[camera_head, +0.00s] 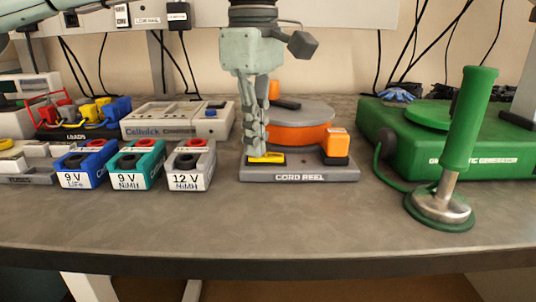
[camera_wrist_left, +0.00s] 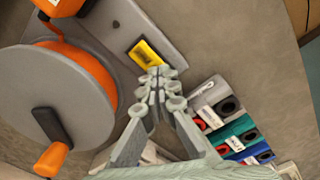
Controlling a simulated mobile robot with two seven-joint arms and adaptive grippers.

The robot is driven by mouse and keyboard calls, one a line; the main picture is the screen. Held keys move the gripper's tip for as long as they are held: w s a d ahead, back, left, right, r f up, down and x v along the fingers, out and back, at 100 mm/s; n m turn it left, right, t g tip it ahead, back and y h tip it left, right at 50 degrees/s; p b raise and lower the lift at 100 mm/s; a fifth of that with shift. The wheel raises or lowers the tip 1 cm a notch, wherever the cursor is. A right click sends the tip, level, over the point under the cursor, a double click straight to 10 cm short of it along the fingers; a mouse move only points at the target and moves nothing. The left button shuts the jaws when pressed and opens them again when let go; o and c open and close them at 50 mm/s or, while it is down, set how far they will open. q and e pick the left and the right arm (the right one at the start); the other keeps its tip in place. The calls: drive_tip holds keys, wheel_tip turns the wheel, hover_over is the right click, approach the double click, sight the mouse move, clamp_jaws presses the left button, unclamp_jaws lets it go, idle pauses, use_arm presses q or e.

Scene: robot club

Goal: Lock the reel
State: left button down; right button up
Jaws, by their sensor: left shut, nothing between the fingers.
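The cord reel is an orange drum (camera_head: 300,133) with a grey top disc, on a grey base (camera_head: 308,175) labelled CORD REEL. A yellow switch or latch (camera_head: 268,158) is set in the base at its front left; it also shows in the left wrist view (camera_wrist_left: 146,52). An orange block (camera_head: 336,142) stands at the base's right. My left gripper (camera_head: 258,152) points down with its fingers shut and empty, its tips right by the yellow piece. I cannot tell whether they touch it. The crank handle (camera_wrist_left: 52,157) has an orange knob. My right gripper is not in view.
Blue, teal and grey battery packs (camera_head: 188,165) stand in a row left of the reel. A Cellwick device (camera_head: 178,121) is behind them. A green machine (camera_head: 440,140) and an upright green-handled tool (camera_head: 468,130) stand at the right. The bench front is clear.

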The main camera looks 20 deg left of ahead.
use_arm(q)
drive_tip(key=shift+r+p, duration=2.8)
drive_tip(key=shift+r, duration=0.65)
